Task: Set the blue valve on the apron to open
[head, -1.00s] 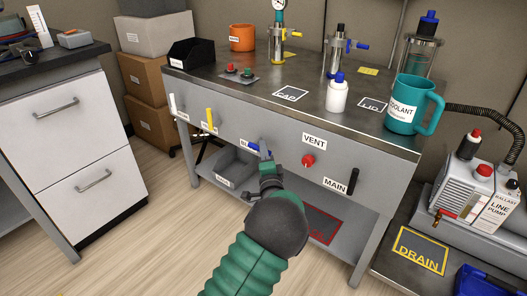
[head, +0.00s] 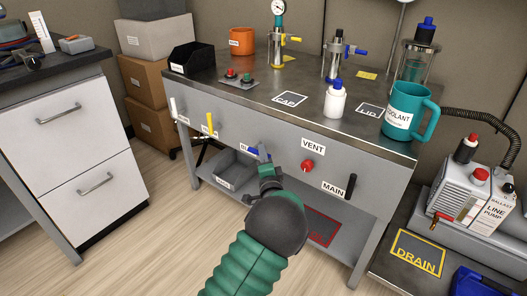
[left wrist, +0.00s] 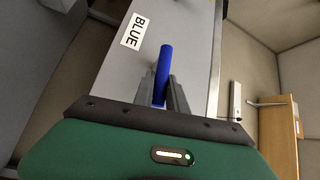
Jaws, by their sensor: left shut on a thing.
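The blue valve's handle (head: 253,151) is on the front apron (head: 228,122) of the metal bench. In the head view it lies nearly level, its visible end pointing left, and its pivot is hidden by my gripper. In the left wrist view the blue handle (left wrist: 166,58) stands out between the grey fingers, beside the label BLUE (left wrist: 132,30). My left gripper (head: 263,155) is at the apron, and in the left wrist view its fingers (left wrist: 161,90) are shut on the blue handle. My right gripper is in neither view.
White (head: 173,107), yellow (head: 210,122) and black (head: 351,186) handles and a red knob (head: 308,167) share the apron. A grey bin (head: 232,167) sits on the shelf below. A teal mug (head: 408,112) and a white bottle (head: 335,100) stand on the bench top.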

